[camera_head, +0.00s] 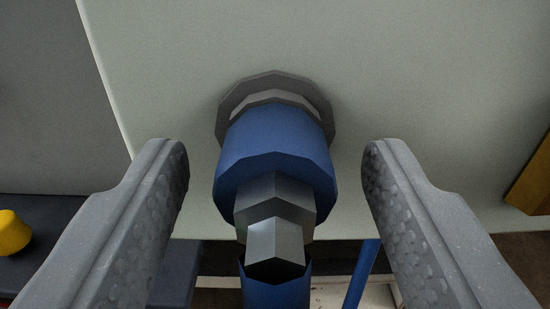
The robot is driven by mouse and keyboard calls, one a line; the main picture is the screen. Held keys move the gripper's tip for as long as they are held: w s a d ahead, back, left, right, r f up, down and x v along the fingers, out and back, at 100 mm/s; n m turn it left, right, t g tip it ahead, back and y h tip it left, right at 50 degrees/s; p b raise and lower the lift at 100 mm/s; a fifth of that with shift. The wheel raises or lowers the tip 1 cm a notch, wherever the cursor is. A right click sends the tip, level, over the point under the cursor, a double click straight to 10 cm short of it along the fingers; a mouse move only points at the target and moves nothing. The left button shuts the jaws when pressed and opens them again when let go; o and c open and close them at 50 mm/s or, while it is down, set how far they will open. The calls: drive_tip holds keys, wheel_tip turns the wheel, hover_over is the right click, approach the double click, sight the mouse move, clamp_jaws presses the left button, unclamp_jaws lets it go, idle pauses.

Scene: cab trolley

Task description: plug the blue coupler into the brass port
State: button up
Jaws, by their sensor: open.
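The blue coupler (272,150) sits against a grey round fitting (233,106) on a pale panel. Behind its blue collar are grey stepped sections and a blue hose end that runs toward the bottom of the view. My gripper (275,160) is open, with one finger on each side of the coupler and a visible gap on both sides. The fitting looks grey, not brass, and the coupler hides its middle. I cannot make out a brass port for certain.
The pale panel (400,70) fills the upper view. A yellow-brown block (532,182) is cut off at the right edge. A yellow knob (12,232) sits on a dark surface (50,215) at the left. A blue strip (362,272) shows below the panel.

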sight(271, 268)
drive_tip(key=shift+p, duration=0.35)
idle(0.3)
clamp_jaws()
drive_tip(key=shift+s, duration=0.15)
drive_tip(key=shift+s+d, duration=0.15)
drive_tip(key=shift+s, duration=1.3)
drive_tip(key=shift+s+d, duration=0.1)
drive_tip(key=shift+s, duration=1.3)
